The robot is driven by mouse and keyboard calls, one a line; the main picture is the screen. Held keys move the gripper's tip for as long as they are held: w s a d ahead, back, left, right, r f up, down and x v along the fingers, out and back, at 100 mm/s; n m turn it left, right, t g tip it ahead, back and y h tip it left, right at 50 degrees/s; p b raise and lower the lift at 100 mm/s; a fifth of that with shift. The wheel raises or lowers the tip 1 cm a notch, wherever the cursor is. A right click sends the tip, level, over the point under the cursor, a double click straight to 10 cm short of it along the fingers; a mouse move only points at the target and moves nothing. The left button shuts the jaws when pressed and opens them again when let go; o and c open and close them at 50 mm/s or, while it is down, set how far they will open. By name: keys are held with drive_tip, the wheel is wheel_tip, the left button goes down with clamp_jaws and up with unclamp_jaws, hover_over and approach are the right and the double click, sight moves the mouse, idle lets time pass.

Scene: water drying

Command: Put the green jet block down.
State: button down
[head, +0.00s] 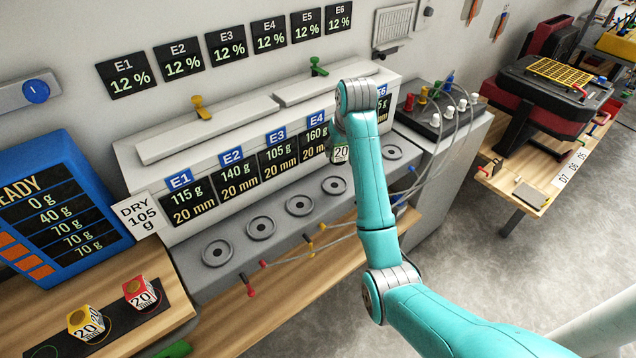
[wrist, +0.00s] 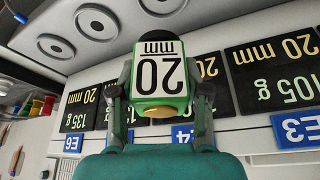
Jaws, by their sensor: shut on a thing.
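The green jet block (wrist: 160,95) is held between the two fingers of my gripper (wrist: 160,88); its white face reads "20 mm", upside down in the wrist view. In the head view a bit of its white label (head: 341,153) shows just left of my arm, in front of the panel right of E4. The gripper itself is mostly hidden there behind my arm. The wrist view shows the E6 panel to the left of the block and E4 to its right. I cannot tell the gap between the block and the grey ledge (head: 282,235).
Round pads line the ledge; the pads under E1 (head: 217,253), E2 (head: 261,228), E3 (head: 299,205) and E4 (head: 334,186) look empty, as does the far right one (head: 391,152). A red block (head: 141,291) and yellow block (head: 85,323) stand lower left.

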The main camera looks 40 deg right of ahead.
drive_tip(key=f, duration=0.6)
drive_tip(key=shift+w+a, duration=0.2)
drive_tip(key=shift+a, duration=0.05)
drive_tip(key=shift+f, duration=1.95)
drive_tip(key=shift+f, duration=0.1)
drive_tip(key=c, duration=0.5)
unclamp_jaws()
drive_tip(key=shift+c, duration=0.2)
